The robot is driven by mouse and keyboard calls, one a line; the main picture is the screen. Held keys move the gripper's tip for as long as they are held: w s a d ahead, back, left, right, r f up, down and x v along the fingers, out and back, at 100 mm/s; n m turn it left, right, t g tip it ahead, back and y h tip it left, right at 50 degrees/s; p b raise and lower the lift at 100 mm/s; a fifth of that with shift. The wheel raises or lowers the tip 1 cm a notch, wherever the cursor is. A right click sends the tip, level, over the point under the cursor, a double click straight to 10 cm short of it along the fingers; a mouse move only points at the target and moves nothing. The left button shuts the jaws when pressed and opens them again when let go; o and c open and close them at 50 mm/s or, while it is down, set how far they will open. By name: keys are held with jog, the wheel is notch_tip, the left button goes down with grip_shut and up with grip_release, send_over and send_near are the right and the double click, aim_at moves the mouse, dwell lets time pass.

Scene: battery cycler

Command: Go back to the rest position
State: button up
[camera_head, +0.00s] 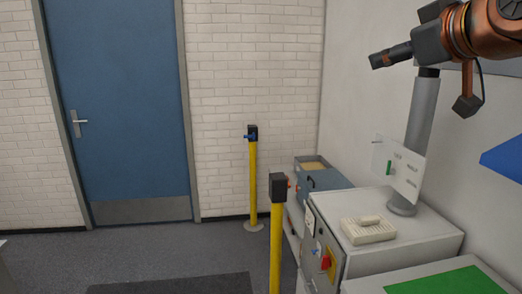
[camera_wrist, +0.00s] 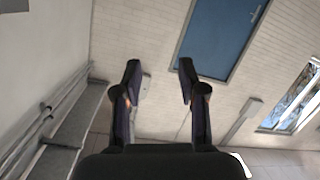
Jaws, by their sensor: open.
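My gripper (camera_wrist: 159,82) is open and empty in the wrist view, its two dark fingers spread apart. Beyond the fingers are a white brick wall and a blue door (camera_wrist: 222,35). In the head view my arm comes in at the top right, above the white cabinet (camera_head: 440,232). The dark end of the arm points left, and the fingers cannot be made out clearly there. Nothing is held.
Two yellow posts (camera_head: 253,185) (camera_head: 277,245) stand left of the cabinet. A green mat (camera_head: 450,282) lies at the lower right.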

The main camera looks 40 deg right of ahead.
jog(key=w+a+f+n+g+y, duration=0.25)
jog(key=w+a+f, duration=0.45)
jog(key=a+f, duration=0.4)
jog(key=w+a+f+n+g+y, duration=0.1)
jog(key=w+a+f+g+y, duration=0.2)
jog(key=w+a+f, duration=0.55)
jog(key=s+a+f+g, duration=0.3)
jog(key=s+f, duration=0.3)
jog(key=f, duration=0.4)
jog(key=s+a+f+m+g+y, duration=0.1)
jog(key=s+a+f+g, duration=0.2)
jog(key=f, duration=0.7)
jog(key=s+a+f+m+g, duration=0.1)
jog(key=s+a+f+g, duration=0.3)
jog(key=s+a+f, duration=0.2)
notch_tip(320, 180, down, 5)
jog(key=s, duration=0.2)
jog(key=shift+s, duration=0.3)
